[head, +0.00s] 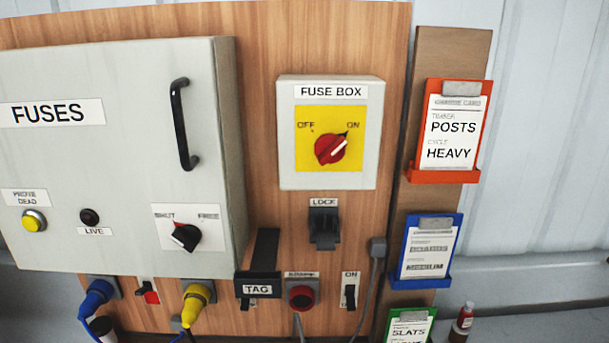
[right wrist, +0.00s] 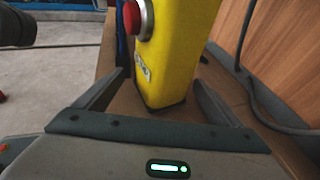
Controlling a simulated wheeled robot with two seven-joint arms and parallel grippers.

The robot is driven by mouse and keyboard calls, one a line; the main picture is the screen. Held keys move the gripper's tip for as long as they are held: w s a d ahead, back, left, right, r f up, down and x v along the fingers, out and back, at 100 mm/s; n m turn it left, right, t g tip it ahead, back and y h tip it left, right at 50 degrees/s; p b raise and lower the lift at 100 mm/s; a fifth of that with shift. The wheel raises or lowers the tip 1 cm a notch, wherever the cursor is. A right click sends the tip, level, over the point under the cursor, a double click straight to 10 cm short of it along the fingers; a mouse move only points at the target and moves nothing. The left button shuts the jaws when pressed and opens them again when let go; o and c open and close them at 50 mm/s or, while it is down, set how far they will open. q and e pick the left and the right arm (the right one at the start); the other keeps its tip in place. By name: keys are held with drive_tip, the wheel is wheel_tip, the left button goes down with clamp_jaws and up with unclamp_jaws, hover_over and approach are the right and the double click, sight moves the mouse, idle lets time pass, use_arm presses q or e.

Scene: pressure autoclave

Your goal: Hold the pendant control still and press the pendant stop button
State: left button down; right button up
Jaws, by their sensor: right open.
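The yellow pendant control (right wrist: 180,50) stands upright, slightly tilted, in the right wrist view, its top cut off by the frame. A red button (right wrist: 132,18) in a silver collar sticks out from its left side, above a small white label (right wrist: 143,69). My right gripper (right wrist: 159,80) is open, with one finger on each side of the pendant's lower end. Gaps show between both fingers and the pendant. The pendant and my right gripper are outside the head view. My left gripper is not clearly seen in either view.
In the head view, a wooden board (head: 262,50) carries a grey fuses cabinet (head: 120,80), a fuse box (head: 330,180) and several switches. Card holders (head: 442,175) hang at right. In the right wrist view, a grey cable (right wrist: 245,85) runs along a wooden panel (right wrist: 285,60) right of the pendant.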

drive_tip(key=shift+d, duration=0.1)
drive_tip(key=v, duration=1.2)
drive_tip(key=shift+s, duration=0.1)
